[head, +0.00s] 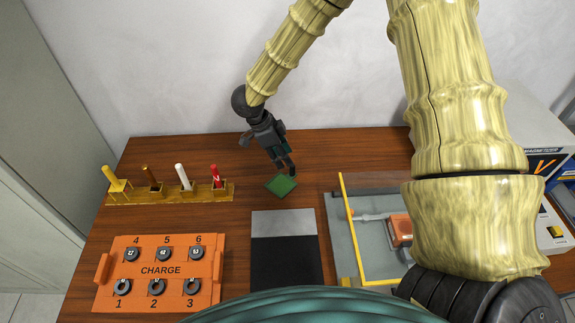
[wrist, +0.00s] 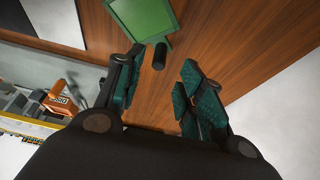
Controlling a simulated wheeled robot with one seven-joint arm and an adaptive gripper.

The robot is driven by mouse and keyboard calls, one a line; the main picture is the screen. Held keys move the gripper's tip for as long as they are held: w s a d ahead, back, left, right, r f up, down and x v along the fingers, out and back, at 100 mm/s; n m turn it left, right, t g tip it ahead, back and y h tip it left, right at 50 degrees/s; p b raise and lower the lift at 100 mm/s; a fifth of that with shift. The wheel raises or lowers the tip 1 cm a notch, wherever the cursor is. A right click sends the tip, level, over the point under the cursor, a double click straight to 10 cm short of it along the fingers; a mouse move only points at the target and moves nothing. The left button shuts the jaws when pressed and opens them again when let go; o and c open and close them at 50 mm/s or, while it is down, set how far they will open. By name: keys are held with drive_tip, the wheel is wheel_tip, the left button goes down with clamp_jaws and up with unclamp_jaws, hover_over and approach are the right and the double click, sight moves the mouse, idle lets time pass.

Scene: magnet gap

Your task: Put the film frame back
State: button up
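The film frame (head: 281,185) is a small green square on the wooden table, below my gripper (head: 284,166) in the head view. In the wrist view the green film frame (wrist: 146,17) lies just beyond the fingertips, with its short black handle (wrist: 160,55) pointing toward my gripper (wrist: 159,70). The fingers are apart, one on each side of the handle's end, with gaps visible to both sides. My gripper is open and holds nothing. I cannot tell exactly how high the fingertips are above the table.
A grey and black mat (head: 284,248) lies in front of the frame. An orange CHARGE tray (head: 160,270) holds several dark rings at front left. A rack (head: 165,193) with colored sticks stands behind it. A yellow-edged clear panel (head: 352,230) stands right. A magnetizer (head: 540,165) is far right.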

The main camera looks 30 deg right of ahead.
drive_tip(key=shift+b+v, duration=0.4)
drive_tip(key=shift+v, duration=2.25)
